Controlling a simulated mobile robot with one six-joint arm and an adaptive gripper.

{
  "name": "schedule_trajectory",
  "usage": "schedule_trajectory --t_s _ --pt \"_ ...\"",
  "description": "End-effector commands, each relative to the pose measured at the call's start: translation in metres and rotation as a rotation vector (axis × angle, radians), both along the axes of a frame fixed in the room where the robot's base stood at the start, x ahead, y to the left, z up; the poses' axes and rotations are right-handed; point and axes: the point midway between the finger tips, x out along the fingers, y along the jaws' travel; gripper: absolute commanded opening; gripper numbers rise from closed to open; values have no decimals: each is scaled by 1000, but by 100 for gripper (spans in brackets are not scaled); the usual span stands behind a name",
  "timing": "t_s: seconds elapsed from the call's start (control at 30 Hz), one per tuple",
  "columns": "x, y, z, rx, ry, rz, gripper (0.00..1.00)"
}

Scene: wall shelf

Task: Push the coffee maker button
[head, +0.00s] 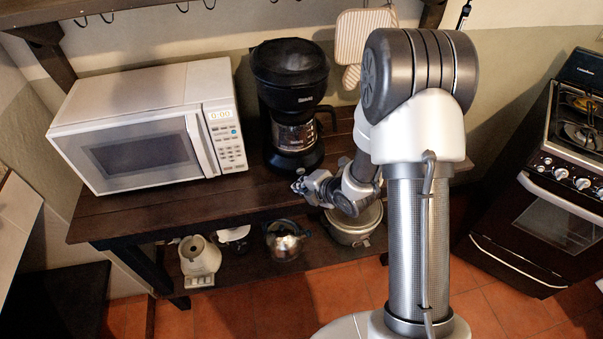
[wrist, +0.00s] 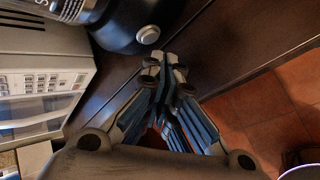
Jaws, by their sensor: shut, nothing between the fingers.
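The black coffee maker (head: 289,72) stands on the dark wooden shelf (head: 185,208), right of the microwave, with its glass carafe (head: 294,136) in place. In the wrist view its black base (wrist: 108,30) lies at the top, and a round silver button (wrist: 148,34) shows on it. My gripper (head: 300,184) is in front of the coffee maker, near the shelf's front edge. In the wrist view my gripper (wrist: 165,65) is shut and empty, its tips just below and right of the button with a small gap.
A white microwave (head: 140,150) stands to the left. A kettle (head: 285,240), a pot (head: 354,228) and a white appliance (head: 199,258) sit on the lower shelf. A stove (head: 545,205) is at the right. Oven mitts (head: 358,38) hang on the wall.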

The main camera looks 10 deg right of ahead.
Motion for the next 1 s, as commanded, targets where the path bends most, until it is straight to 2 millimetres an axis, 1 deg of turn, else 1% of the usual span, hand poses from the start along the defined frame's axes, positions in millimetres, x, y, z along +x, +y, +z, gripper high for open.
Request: schedule_trajectory --t_s 0.3,0.5,0.63,1.0 --pt "-32 0 -2 0 1 -1 0" --pt "-50 0 -1 -1 0 -1 0" --pt "-56 0 -1 1 0 -1 0" --pt "-56 0 0 0 0 0 0"
